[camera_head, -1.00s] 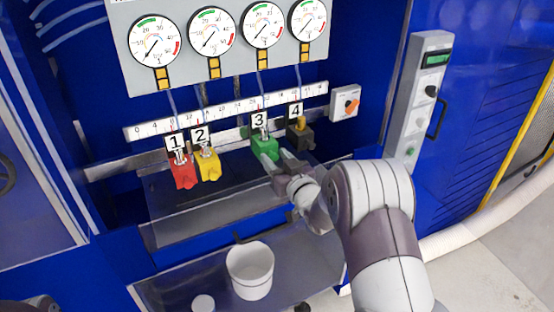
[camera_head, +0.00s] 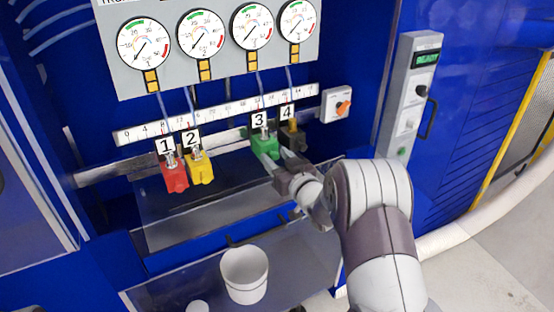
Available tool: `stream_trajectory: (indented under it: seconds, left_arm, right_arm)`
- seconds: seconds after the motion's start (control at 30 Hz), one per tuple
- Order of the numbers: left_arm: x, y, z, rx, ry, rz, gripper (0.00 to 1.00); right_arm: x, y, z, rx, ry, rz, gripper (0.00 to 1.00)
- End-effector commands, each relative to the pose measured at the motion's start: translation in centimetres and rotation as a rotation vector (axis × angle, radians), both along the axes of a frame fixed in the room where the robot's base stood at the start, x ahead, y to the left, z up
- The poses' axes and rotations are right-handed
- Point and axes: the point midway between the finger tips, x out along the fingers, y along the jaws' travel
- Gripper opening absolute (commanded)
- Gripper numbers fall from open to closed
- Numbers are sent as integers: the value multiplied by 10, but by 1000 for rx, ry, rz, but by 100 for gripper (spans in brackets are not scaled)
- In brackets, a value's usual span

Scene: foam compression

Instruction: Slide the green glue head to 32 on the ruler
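The green glue head (camera_head: 264,147), labelled 3, hangs on the rail below the white ruler (camera_head: 215,112). It is close to the black head (camera_head: 292,137), labelled 4, on its right. My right gripper (camera_head: 277,156) reaches in from the lower right with its two fingers apart. One finger overlaps the lower front of the green head. The other lies to the right, between the green and black heads. Contact cannot be made out clearly. The ruler figures near the green head are too small to read surely and partly covered by label 3. My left gripper is out of view.
The red head (camera_head: 174,177) and yellow head (camera_head: 201,169) hang side by side to the left, with free rail between yellow and green. Gauges (camera_head: 144,43) stand above. A switch box (camera_head: 337,104) is right of the ruler. A white bucket (camera_head: 245,275) stands below.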

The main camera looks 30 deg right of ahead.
Motion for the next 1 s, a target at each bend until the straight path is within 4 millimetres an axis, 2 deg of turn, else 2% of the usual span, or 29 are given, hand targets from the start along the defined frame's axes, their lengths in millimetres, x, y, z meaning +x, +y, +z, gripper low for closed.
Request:
stream_trajectory:
  seconds: [0.17, 0.27, 0.6, 0.7, 0.83, 1.0]
  left_arm:
    - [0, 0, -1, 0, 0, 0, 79]
    - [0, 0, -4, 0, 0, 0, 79]
    - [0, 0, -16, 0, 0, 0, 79]
    - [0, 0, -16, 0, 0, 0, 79]
    - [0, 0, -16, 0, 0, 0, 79]
    - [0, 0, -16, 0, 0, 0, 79]
  right_arm:
    - [-3, 0, 0, 0, 0, -1, 49]
    - [-15, -2, -1, 0, 0, -3, 49]
    - [-100, -5, -1, 0, -1, -4, 49]
    - [-116, -5, 0, 0, -1, -3, 49]
    - [-126, -5, 0, 0, 0, -1, 49]
    - [-127, -4, 0, 0, 0, 0, 49]
